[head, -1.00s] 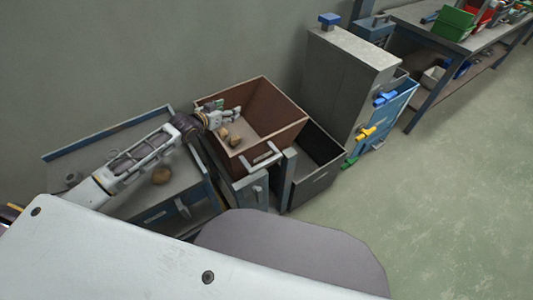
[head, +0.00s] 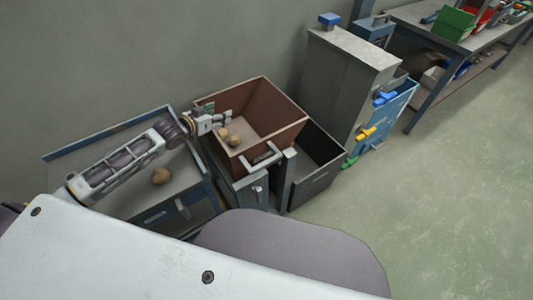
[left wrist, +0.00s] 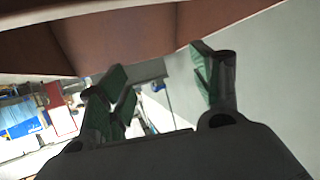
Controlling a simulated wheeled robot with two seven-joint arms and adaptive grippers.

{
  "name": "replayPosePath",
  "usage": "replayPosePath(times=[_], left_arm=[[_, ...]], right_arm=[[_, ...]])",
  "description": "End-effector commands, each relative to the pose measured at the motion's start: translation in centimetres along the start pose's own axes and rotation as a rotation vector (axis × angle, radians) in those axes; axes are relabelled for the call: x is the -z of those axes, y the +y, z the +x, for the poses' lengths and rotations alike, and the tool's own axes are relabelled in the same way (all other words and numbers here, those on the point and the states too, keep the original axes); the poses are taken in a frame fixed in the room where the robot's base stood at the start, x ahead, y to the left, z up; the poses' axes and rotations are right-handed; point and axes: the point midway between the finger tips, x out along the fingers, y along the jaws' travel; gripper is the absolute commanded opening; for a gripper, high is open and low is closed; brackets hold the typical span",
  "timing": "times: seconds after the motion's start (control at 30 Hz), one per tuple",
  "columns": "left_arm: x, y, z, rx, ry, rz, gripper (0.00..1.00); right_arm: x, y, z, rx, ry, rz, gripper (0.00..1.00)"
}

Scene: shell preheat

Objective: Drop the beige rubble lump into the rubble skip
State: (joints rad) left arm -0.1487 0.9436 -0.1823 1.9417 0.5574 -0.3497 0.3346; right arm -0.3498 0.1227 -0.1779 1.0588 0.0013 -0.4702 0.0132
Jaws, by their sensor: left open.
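The rubble skip looks to be the brown open-topped box (head: 275,100), and its brown wall (left wrist: 120,45) also shows in the left wrist view. A third tan-brown lump (head: 161,176) lies on the grey bench at the left. I cannot tell for sure which is the beige one. My left gripper (head: 226,118) is at the skip's left rim, above the lumps. In the left wrist view its green-padded fingers (left wrist: 160,78) are apart with nothing between them. My right gripper is not in view.
A dark open bin (head: 318,165) stands right of the skip. A tall grey cabinet (head: 345,75) with blue, yellow and green handles stands behind it. The blue-edged bench (head: 95,150) is at the left. A workbench (head: 415,14) with bins is at the far right. The right floor is clear.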

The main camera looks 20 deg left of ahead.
Motion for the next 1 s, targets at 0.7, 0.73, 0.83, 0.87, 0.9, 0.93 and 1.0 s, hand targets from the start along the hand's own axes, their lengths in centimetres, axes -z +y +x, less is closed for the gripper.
replayPosePath(times=[0.7, 0.73, 0.83, 0.87, 0.9, 0.93, 1.0], left_arm=[[-0.1, 0.0, -3.7, -0.001, -0.001, -0.001, 0.65], [-0.1, 0.0, -3.8, 0.0, -0.001, -0.001, 0.65], [-0.1, 0.0, -4.3, 0.0, -0.001, -0.002, 0.65], [-0.1, 0.0, -4.4, 0.0, -0.001, -0.002, 0.65], [-0.1, 0.0, -4.6, 0.0, 0.0, -0.001, 0.65], [-0.1, 0.0, -4.7, 0.0, 0.0, -0.001, 0.65], [-0.1, 0.0, -5.0, 0.0, -0.001, -0.001, 0.65]], right_arm=[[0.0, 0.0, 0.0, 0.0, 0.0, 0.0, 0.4], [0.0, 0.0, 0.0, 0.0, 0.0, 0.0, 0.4], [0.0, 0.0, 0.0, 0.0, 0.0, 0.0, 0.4], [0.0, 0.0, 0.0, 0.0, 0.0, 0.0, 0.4], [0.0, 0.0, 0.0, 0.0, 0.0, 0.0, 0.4], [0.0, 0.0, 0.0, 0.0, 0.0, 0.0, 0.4], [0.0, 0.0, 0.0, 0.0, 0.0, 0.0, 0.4]])
